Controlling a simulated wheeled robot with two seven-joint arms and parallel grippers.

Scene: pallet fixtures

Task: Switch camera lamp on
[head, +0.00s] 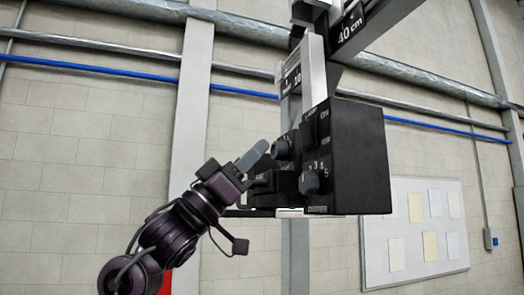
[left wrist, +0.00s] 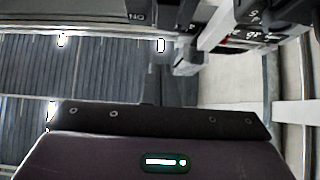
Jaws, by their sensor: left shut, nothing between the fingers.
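A black control box (head: 358,155) hangs from a column in the head view. Its face carries an upper knob (head: 281,150), a lower knob (head: 310,182) with a number scale, and a dark switch (head: 311,130) beside the label "On". My left gripper (head: 262,148) is shut and empty. Its grey fingertips point up and right, close to the upper knob; I cannot tell whether they touch it. In the left wrist view, the gripper's grey fingers (left wrist: 188,62) show below part of the dark box (left wrist: 270,20). My right gripper is in neither view.
A metal column with a "40 cm" sign (head: 352,27) rises above the box. A white board (head: 412,262) with several paper sheets is on the wall at right. Blue and grey pipes run along the brick wall. Open space lies below the box.

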